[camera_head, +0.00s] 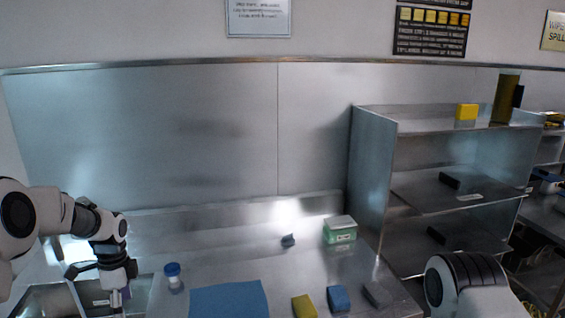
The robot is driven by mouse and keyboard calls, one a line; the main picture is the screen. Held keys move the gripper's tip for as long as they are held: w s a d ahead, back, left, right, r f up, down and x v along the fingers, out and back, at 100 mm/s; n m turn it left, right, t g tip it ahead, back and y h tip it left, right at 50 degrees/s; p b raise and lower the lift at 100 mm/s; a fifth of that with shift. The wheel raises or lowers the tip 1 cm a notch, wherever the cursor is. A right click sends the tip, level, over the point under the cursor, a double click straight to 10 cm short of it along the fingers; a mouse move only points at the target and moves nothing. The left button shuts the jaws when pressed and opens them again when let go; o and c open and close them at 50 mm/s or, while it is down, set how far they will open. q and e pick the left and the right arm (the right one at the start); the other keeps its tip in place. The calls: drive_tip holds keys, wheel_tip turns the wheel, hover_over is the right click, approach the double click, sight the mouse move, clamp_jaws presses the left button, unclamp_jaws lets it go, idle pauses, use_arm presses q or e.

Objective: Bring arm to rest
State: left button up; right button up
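My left arm comes in from the left. Its gripper (122,293) points down beside the steel basin at the lower left. The fingers are small and partly hidden, and a greyish-purple patch shows at their tips. I cannot tell whether they are open or shut. My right arm (465,287) shows only as a white and black link at the lower right. Its gripper is out of the picture.
A blue-lidded jar (173,277), blue mat (229,300), yellow sponge (304,306), blue block (338,299), dark grey block (378,294), small blue-grey item (288,240) and green box (340,232) are on the steel counter (240,240). A steel shelf unit (371,170) stands at right.

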use_arm(q)
drive_tip(key=s+d+f+n+g+b, duration=0.15)
drive_tip(key=s+d+f+b, duration=0.3)
drive_tip(key=s+f, duration=0.8)
drive_tip(key=s+d+f+m+g+b, duration=0.1)
drive_tip(key=s+d+f+g+b, duration=0.3)
drive_tip(key=s+f, duration=0.9)
drive_tip(key=s+d+f+n+t+b, duration=0.1)
drive_tip(key=s+d+f+n+t, duration=0.1)
drive_tip(key=s+f+n, duration=0.4)
drive_tip(key=s+d+f+n+t+b, duration=0.1)
drive_tip(key=s+d+f+n+t, duration=0.2)
drive_tip(key=s, duration=0.6)
drive_tip(key=w+n, duration=0.1)
drive_tip(key=w+n+t, duration=0.1)
drive_tip(key=w+n, duration=0.1)
drive_tip(key=w+r+n, duration=0.1)
drive_tip(key=n, duration=0.1)
drive_tip(key=shift+w+a+r+t, duration=0.1)
drive_tip(key=shift+w+a+t, duration=0.2)
drive_tip(key=shift+t, duration=0.05)
